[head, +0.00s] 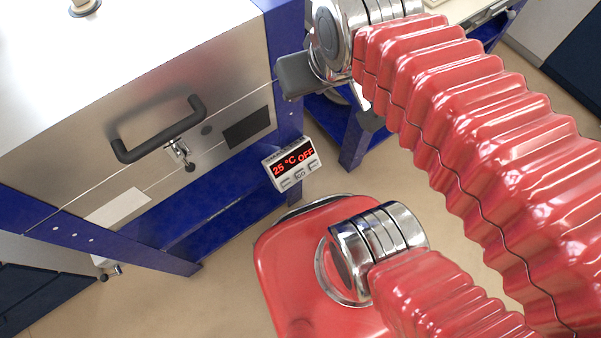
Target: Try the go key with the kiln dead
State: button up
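The kiln (60,150) fills the left side, a steel body on a blue frame. Its front has a black bar handle and a latch, and the lid looks closed. The controller (268,160) hangs at the right front leg, its red display reading 25 °C OFF. Below the display is a row of small keys, with the go key (300,174) in the middle. My gripper (335,92) is up and to the right of the controller, apart from it. Dark grey parts show beneath the wrist. My arm hides much of it, so its opening cannot be made out.
A blue leg and lower shelf (355,145) stand behind my gripper, to the right of the kiln. A pale bench top (462,10) is at the upper right. A dark blue cabinet (40,295) is at the lower left. Bare floor (190,295) lies in front of the kiln.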

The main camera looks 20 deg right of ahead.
jog(key=shift+c, duration=0.3)
grip_shut()
dwell(1.6)
